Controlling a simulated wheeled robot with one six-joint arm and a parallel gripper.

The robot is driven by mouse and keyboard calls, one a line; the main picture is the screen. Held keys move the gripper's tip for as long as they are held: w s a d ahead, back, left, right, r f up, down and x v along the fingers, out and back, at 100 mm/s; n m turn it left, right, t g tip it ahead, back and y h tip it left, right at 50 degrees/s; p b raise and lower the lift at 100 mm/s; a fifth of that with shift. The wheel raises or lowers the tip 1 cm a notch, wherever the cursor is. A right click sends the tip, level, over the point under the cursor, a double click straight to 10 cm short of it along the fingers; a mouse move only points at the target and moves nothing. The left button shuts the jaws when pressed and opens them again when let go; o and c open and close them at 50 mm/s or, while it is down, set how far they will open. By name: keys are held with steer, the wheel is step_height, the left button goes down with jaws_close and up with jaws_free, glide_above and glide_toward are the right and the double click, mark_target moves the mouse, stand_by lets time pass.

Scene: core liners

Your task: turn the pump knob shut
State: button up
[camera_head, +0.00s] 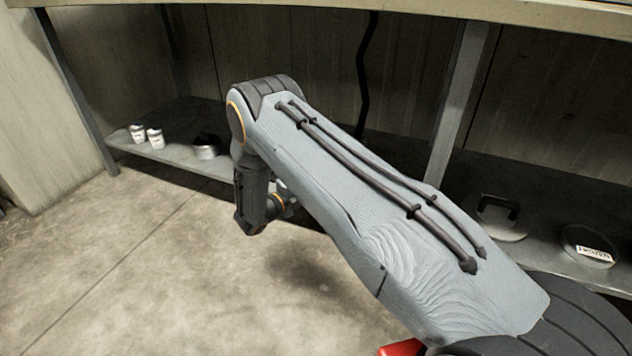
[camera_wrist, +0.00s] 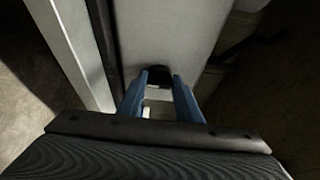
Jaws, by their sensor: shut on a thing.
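In the wrist view the dark, rounded pump knob (camera_wrist: 160,73) sits against a pale grey panel (camera_wrist: 168,35). My gripper (camera_wrist: 162,83) has its two blue fingers on either side of the knob, shut on it. The knob's lower part is hidden between the fingers, and I cannot tell how far it is turned. In the head view my arm reaches down in front of the low shelf and hides the knob and most of my gripper.
A low metal shelf (camera_head: 165,155) holds two white cups (camera_head: 146,136) and a dark pot (camera_head: 207,147) at left. A shelf post (camera_head: 457,105) rises nearby. The concrete floor (camera_head: 130,255) at left is clear.

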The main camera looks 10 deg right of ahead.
steer(key=shift+a+n, duration=0.1)
steer(key=shift+n, duration=0.2)
steer(key=o, duration=1)
steer(key=shift+o, duration=0.2)
steer(key=p+v, duration=0.2)
steer(key=v, duration=0.5)
steer(key=shift+s+a, duration=0.2)
steer(key=shift+a, duration=0.1)
